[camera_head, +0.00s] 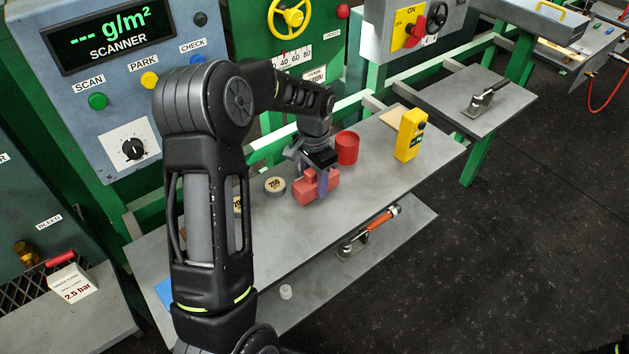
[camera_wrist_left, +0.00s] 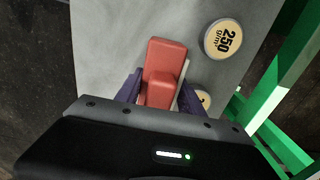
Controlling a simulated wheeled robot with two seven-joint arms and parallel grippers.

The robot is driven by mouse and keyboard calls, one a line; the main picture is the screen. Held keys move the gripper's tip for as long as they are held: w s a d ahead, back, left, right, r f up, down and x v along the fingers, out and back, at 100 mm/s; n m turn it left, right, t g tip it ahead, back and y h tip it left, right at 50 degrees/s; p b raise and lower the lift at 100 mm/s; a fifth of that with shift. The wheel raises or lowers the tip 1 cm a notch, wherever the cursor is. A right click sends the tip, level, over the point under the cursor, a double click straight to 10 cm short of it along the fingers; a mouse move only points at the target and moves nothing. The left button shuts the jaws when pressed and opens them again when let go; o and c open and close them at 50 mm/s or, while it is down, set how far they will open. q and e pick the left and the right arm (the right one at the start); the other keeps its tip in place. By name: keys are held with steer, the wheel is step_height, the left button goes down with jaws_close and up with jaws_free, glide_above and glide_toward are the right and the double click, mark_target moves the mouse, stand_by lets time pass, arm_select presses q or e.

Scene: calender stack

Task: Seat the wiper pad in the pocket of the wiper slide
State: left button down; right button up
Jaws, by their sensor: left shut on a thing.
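A red block with a raised grip, which looks like the wiper pad (camera_head: 303,192), is at the bench top near the middle of the head view. It also shows in the left wrist view (camera_wrist_left: 167,55), with a pale strip along its right side. My left gripper (camera_head: 319,186) is shut on its raised grip, one purple finger on each side; the fingers also show in the left wrist view (camera_wrist_left: 160,95). I cannot tell whether the block touches the bench. I cannot make out the wiper slide or its pocket. My right gripper is not in view.
The grey bench (camera_head: 440,155) carries a disc marked 250 (camera_head: 275,185), a red cup (camera_head: 347,147) and a yellow box (camera_head: 410,135). Another clamp (camera_head: 485,97) stands on the right-hand plate.

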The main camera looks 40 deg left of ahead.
arm_select(q)
steer(key=shift+f, duration=0.3)
steer(key=shift+f, duration=0.15)
steer(key=c, duration=0.7)
jaws_free()
step_height(320, 180, up, 12)
steer(key=shift+r+b, duration=0.2)
steer(key=shift+b, duration=0.25)
steer(key=shift+o, duration=0.4)
